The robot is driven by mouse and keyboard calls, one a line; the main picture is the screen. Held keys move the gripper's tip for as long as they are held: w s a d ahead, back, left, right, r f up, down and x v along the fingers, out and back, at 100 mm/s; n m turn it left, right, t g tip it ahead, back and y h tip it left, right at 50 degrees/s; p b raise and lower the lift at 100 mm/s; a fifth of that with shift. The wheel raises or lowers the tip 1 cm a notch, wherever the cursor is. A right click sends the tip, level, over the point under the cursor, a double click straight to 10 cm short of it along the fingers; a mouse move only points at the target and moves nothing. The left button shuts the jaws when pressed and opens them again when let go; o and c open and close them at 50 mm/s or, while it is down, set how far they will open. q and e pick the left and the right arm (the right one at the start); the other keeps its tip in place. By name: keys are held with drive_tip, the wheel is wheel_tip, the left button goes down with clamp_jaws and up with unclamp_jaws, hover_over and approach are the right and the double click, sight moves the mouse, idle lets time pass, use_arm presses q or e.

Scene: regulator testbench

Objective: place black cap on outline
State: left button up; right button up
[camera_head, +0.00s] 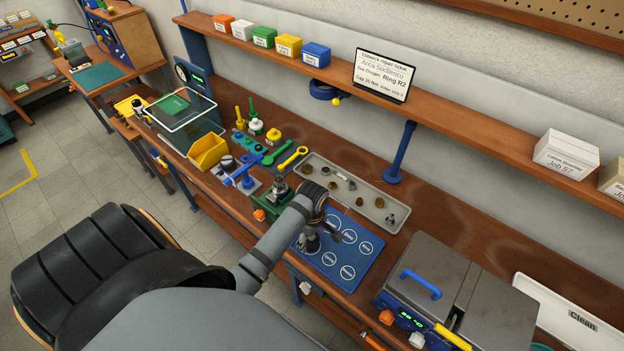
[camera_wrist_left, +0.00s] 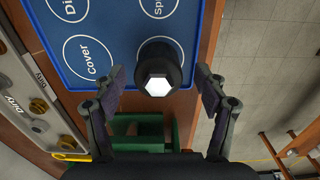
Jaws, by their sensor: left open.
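The black cap (camera_wrist_left: 158,66), with a pale hexagonal top, stands upright on the blue mat (camera_wrist_left: 122,45) near its edge in the left wrist view. The mat has white circular outlines; one reads "Cover" and others are cut off. It also shows in the head view (camera_head: 350,254). My left gripper (camera_wrist_left: 160,84) is open, with one finger on each side of the cap and gaps to both. In the head view, my left gripper (camera_head: 320,234) is over the mat's left part, its arm covering some of it. My right gripper is not in view.
A grey tray (camera_head: 330,167) with small parts lies behind the mat. A green fixture (camera_head: 271,203) stands left of it. A grey machine with a blue handle (camera_head: 421,284) stands to the right. A shelf with small boxes and a ticket screen (camera_head: 383,75) runs above.

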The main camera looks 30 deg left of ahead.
use_arm(q)
wheel_tip(320, 180, up, 9)
drive_tip(key=shift+r+b, duration=0.1)
drive_tip(key=shift+b, duration=0.4)
drive_tip(key=shift+r, duration=0.35)
